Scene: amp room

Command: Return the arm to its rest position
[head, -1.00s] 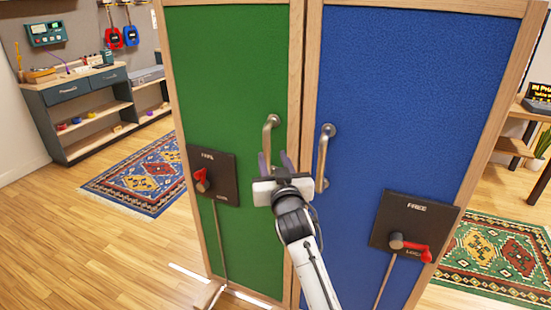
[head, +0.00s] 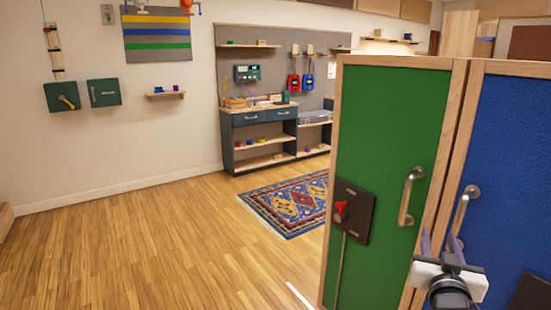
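My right gripper (head: 440,246) is at the lower right of the head view, in front of the seam between the green door (head: 385,130) and the blue door (head: 510,160). Its two purple-grey fingers stand apart with nothing seen between them. It is below the two metal handles, the green door's handle (head: 409,196) and the blue door's handle (head: 463,208). I cannot tell whether it touches the doors. Most of my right arm is below the picture. My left gripper is not in view.
A black latch plate with a red lever (head: 341,208) is on the green door. A patterned rug (head: 292,203) lies left of the doors. A dark workbench (head: 262,140) stands at the back wall. The wooden floor (head: 140,245) on the left is clear.

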